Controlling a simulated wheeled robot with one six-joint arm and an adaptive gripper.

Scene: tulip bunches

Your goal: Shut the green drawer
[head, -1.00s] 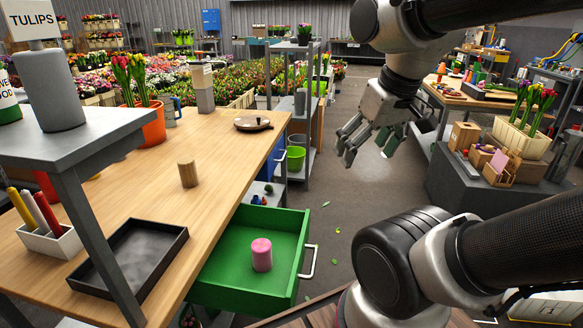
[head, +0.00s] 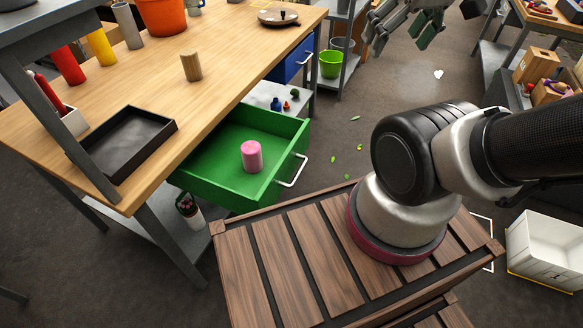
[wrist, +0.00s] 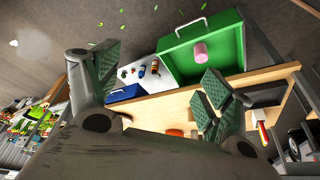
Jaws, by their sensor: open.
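The green drawer (head: 205,189) is pulled out from under the wooden workbench (head: 232,68). A pink cylinder (head: 251,155) stands inside it. Its white handle (head: 292,171) is on the front panel, facing right. The wrist view also shows the open drawer (wrist: 228,52) with the pink cylinder (wrist: 200,52) in it. My gripper (head: 405,22) is at the top of the head view, partly cut off, beyond the drawer and apart from it. In the wrist view its fingers (wrist: 150,87) are spread wide with nothing between them.
A blue drawer (head: 291,60) under the bench looks shut. A black tray (head: 125,145) and a wooden cylinder (head: 191,67) are on the bench top. A lime bucket (head: 331,64) stands on a shelf behind. The floor right of the drawer is mostly clear, with scattered leaves.

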